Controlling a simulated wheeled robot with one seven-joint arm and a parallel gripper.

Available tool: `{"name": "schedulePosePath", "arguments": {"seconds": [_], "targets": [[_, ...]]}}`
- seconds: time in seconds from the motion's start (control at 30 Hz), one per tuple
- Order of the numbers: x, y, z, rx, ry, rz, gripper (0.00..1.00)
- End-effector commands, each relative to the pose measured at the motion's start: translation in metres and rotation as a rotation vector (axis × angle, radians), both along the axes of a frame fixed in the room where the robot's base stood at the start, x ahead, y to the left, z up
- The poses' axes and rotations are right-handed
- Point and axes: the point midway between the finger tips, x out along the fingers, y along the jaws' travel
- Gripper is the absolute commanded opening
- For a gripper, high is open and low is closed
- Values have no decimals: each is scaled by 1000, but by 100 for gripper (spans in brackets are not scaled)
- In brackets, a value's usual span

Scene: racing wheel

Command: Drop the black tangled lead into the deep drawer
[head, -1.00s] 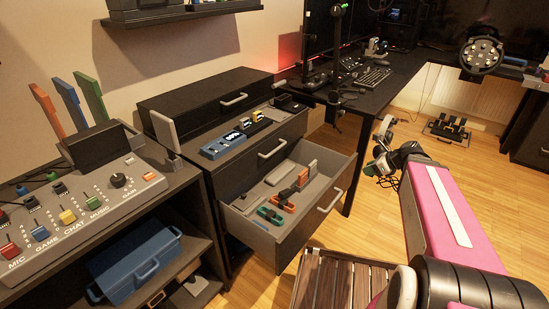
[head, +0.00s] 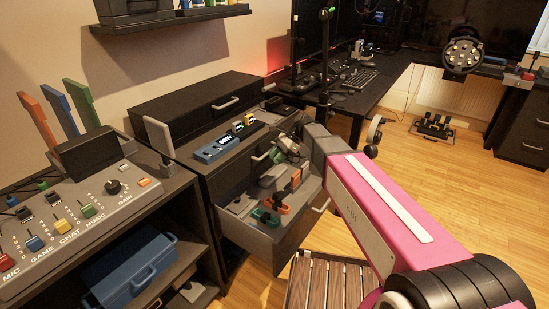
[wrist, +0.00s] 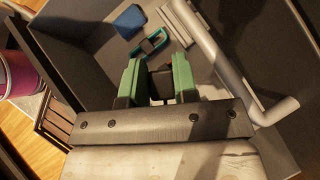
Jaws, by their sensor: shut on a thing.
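The deep drawer (head: 245,236) is pulled out from the black cabinet, its grey inside open at the top. My gripper (head: 280,155) is above the back part of this drawer. In the wrist view, the green fingers of my gripper (wrist: 158,80) are closed on a small dark piece, the black lead (wrist: 161,86). Most of the lead is hidden behind the fingers and the gripper body. I cannot make out its tangle in the head view. The drawer interior (wrist: 95,25) shows beyond the fingers.
The drawer holds a teal-green item (wrist: 150,43), a blue item (wrist: 130,20), and orange and grey pieces. A blue item (head: 217,148) and small objects lie on the open shallower drawer above. A slatted wooden seat (head: 325,285) stands in front.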

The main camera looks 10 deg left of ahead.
Motion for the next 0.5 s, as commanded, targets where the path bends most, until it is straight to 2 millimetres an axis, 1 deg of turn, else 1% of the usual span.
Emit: {"name": "schedulePosePath", "arguments": {"seconds": [0.03, 0.1, 0.27, 0.37, 0.5], "targets": [[0, 5, 0, 1, 1, 14, 4], [-2, 8, 0, 2, 1, 25, 4], [-3, 9, -3, 2, 2, 31, 4], [-2, 9, -8, 2, 2, 30, 4], [-2, 9, -21, 1, 3, 28, 4]]}}
